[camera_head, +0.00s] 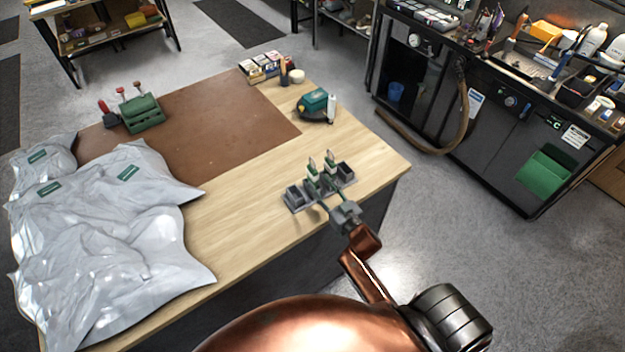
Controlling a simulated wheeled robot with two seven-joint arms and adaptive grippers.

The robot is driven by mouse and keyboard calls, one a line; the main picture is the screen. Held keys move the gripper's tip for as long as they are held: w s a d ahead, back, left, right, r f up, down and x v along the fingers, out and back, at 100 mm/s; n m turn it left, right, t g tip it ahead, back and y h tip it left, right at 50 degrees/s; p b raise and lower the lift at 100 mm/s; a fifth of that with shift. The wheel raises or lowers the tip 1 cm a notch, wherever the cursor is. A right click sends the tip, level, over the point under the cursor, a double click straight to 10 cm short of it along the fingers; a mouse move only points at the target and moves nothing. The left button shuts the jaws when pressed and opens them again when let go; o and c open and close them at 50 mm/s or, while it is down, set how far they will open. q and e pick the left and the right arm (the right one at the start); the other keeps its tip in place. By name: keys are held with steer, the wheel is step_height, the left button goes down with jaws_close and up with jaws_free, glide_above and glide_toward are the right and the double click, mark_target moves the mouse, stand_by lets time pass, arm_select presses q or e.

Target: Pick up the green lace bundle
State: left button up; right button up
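My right gripper (328,195) reaches in from the lower right on a copper-coloured arm. Its two thin fingers look spread at the front edge of a small grey holder (293,198) near the table's right end. Two upright green items with pale tips, one on the left (312,176) and one on the right (330,166), stand in the middle of the holder, just beyond the fingertips. They are too small to tell which is the green lace bundle. I see nothing clearly held. My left gripper is out of view.
The wooden table (240,215) carries a brown mat (215,130), crumpled grey bags (100,240) at left and a green block with red-topped tools (140,113). Wood around the holder is clear.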

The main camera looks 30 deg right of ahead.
mark_target(316, 179)
steer(key=w, duration=0.6)
steer(key=shift+w+f+p, duration=0.1)
steer(key=shift+f+p, duration=0.2)
steer(key=shift+p, duration=0.05)
jaws_close()
